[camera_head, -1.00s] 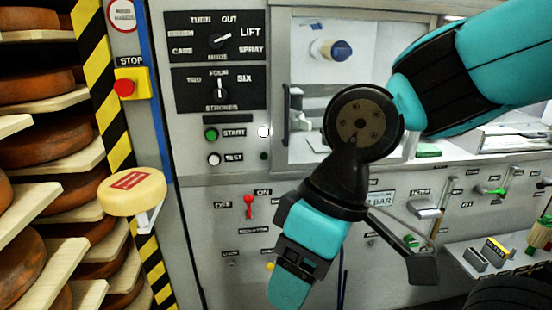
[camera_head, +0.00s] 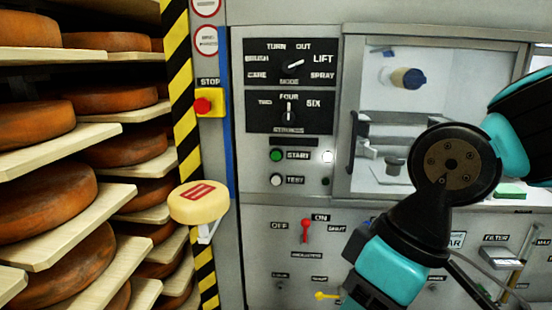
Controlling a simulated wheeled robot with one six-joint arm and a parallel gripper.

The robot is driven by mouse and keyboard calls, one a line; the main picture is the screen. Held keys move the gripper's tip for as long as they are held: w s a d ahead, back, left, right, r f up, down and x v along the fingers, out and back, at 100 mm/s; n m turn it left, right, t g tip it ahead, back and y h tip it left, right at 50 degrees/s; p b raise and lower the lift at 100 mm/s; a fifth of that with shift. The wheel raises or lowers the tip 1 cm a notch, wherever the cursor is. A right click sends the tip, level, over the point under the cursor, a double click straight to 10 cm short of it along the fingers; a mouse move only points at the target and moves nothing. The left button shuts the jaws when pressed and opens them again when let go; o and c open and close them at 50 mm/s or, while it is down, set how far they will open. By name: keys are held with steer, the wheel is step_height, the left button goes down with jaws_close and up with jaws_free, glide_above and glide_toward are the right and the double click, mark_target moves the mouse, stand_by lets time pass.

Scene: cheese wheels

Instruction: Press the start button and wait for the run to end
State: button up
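The green start button (camera_head: 276,155) sits on the grey machine panel, left of its START label and above the white TEST button (camera_head: 276,180). A small round white lamp (camera_head: 327,157) is to the right of the label. Above are the MODE knob (camera_head: 292,66), its pointer toward LIFT, and the STROKES knob (camera_head: 288,108), its pointer up toward FOUR. My arm shows at the lower right, well right of the start button. My gripper is not in view; the arm runs out of the bottom of the picture.
A red stop button (camera_head: 203,106) on a yellow box is left of the panel. A pale yellow round piece with a red label (camera_head: 198,202) juts out below it. Shelves of cheese wheels (camera_head: 46,195) fill the left. A red lever (camera_head: 306,230) is below the buttons.

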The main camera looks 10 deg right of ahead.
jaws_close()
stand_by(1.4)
